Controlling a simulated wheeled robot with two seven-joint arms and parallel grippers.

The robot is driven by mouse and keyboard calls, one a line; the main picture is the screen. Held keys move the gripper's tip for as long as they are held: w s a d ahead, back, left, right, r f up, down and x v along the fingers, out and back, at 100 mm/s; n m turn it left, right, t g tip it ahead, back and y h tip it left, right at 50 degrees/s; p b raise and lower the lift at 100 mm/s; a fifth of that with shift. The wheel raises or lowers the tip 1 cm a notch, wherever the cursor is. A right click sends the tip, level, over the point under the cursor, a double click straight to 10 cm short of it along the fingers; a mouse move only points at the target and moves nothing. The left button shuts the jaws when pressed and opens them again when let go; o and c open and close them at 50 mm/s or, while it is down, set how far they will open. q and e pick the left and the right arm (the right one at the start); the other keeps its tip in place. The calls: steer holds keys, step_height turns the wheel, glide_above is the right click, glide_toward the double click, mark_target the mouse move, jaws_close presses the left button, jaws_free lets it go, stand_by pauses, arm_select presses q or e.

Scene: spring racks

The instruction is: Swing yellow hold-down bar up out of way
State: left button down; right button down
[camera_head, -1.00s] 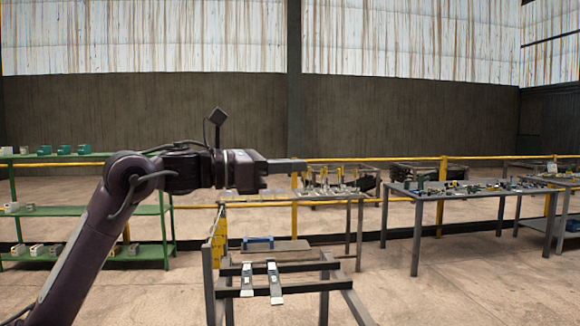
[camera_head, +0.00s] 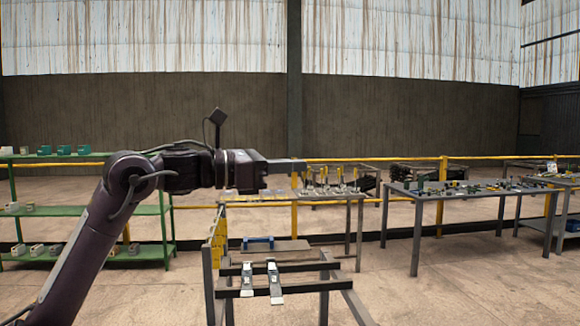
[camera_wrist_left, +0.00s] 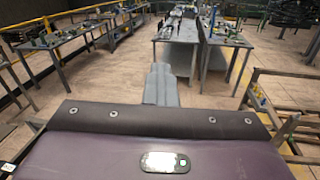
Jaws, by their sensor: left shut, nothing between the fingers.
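My left gripper (camera_head: 301,164) reaches in from the left in the head view, level and pointing right. It is shut and empty, high above the dark metal rack (camera_head: 335,286). In the left wrist view its closed fingers (camera_wrist_left: 162,85) point away from the camera. A yellow strip (camera_head: 217,232) stands tilted up at the rack's left side, below and left of the fingertips and apart from them. It looks like the hold-down bar, but I cannot tell for sure. My right gripper is not in view.
A blue-handled item (camera_head: 257,242) sits at the rack's back. A table with upright tools (camera_head: 330,196) stands behind, another cluttered table (camera_head: 440,192) to the right. A green shelf (camera_head: 90,211) is at left. Yellow railing (camera_head: 410,160) runs behind. Floor at right front is clear.

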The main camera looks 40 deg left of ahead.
arm_select(q)
steer(key=c, duration=1.5)
jaws_free()
steer(key=shift+s, duration=0.1)
steer(key=shift+b+v, duration=1.6)
steer(key=shift+v, duration=2.25)
